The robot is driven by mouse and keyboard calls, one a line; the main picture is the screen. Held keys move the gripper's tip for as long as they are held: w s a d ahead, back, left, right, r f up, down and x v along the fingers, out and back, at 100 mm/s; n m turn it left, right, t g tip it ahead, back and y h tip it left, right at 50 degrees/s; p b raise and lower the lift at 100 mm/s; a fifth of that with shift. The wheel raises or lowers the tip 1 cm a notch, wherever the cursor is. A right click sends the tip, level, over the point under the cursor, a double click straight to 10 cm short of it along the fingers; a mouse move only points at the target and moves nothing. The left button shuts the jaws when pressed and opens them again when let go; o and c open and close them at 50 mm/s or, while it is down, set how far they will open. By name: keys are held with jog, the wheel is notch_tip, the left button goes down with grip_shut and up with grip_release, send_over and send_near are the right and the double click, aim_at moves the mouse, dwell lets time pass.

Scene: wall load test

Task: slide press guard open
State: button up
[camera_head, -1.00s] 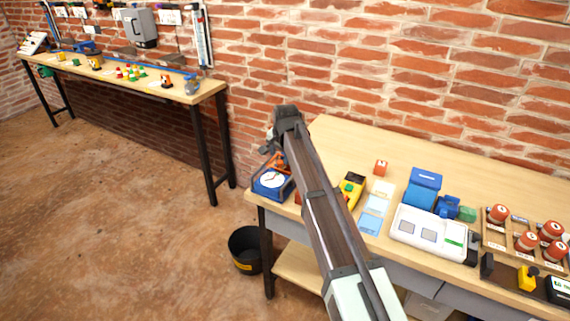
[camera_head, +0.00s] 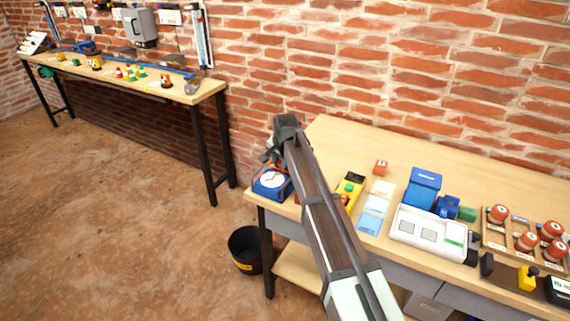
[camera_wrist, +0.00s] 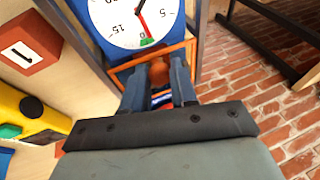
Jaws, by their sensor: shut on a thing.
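The press is a blue box with a white dial and red needle (camera_head: 271,181) at the left end of the workbench. In the wrist view its dial (camera_wrist: 135,17) is at the top. An orange-framed guard (camera_wrist: 186,52) sits just below the dial, with a rounded orange-brown knob (camera_wrist: 160,73) on it. My gripper (camera_wrist: 160,88) has its two blue-grey fingers on either side of the knob and is shut on it. In the head view my gripper (camera_head: 268,157) is over the press and hides most of the guard. How far the guard is open cannot be told.
A red block marked 1 (camera_wrist: 29,50) and a yellow device (camera_wrist: 30,118) lie left of the press in the wrist view. A white device (camera_head: 432,233) and a tray of red-topped parts (camera_head: 510,249) stand farther right. A black bin (camera_head: 245,250) is on the floor.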

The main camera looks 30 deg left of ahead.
grip_shut()
jog(key=shift+r, duration=0.1)
